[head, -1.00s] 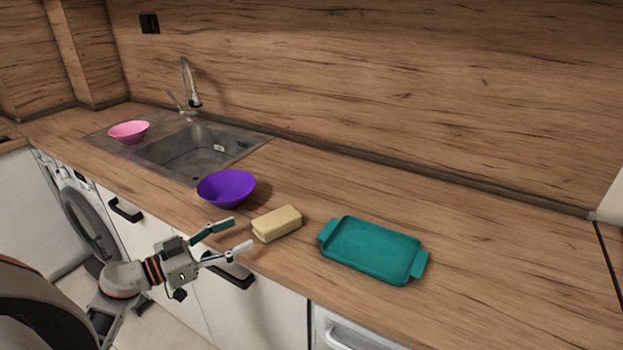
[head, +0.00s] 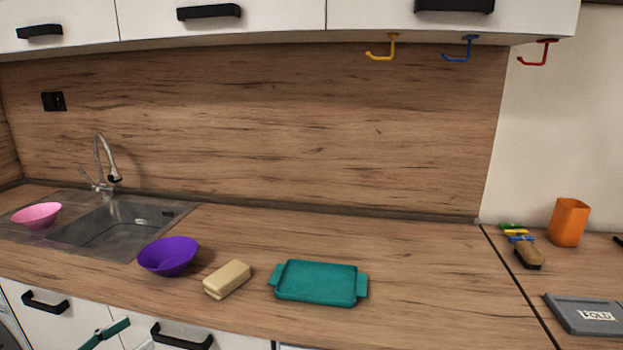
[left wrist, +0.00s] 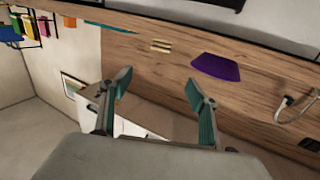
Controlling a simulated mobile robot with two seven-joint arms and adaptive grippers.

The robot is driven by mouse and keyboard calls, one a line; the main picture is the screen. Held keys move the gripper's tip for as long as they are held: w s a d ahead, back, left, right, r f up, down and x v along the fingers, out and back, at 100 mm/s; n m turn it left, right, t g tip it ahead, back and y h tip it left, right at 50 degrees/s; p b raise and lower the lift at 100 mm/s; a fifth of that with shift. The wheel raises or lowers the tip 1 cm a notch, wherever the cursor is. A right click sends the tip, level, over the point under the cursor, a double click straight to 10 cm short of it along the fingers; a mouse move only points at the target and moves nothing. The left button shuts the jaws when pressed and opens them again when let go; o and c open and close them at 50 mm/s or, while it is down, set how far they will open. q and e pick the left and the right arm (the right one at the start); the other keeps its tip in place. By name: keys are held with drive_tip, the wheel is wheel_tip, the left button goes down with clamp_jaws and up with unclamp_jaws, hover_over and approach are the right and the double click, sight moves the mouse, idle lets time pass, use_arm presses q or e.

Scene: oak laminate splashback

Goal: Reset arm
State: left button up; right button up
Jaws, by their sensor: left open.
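My left gripper (head: 138,333) shows only in part at the bottom left of the head view, below the counter's front edge. One teal-padded finger is clear; the rest is cut off by the frame. In the left wrist view my left gripper (left wrist: 160,82) has its two fingers spread wide with nothing between them. The purple bowl (head: 168,256) and the beige sponge-like block (head: 227,279) stand on the counter beyond it, apart from the fingers. The wrist view, turned upside down, also shows the purple bowl (left wrist: 216,67). My right gripper is in no view.
A teal tray (head: 318,282) lies right of the block. A pink bowl (head: 37,215) stands left of the sink (head: 112,224) with its tap. An orange cup (head: 569,222), a brush and a grey box are at the right. Coloured hooks hang under cabinets.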

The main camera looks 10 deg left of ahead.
use_arm(q)
drive_tip(key=s+d+f+g+y, duration=0.1)
drive_tip(key=s+d+f, duration=0.3)
drive_tip(key=d+f, duration=0.3)
drive_tip(key=s+d+f+g+y, duration=0.2)
drive_tip(key=s+d+f, duration=0.3)
drive_tip(key=d+f, duration=0.3)
drive_tip(key=s+d+f+n+g+y, duration=0.1)
drive_tip(key=s+d+f, duration=0.4)
drive_tip(key=f, duration=0.7)
drive_tip(key=d+g+y, duration=0.1)
drive_tip(key=d, duration=0.1)
drive_tip(key=shift+d, duration=0.3)
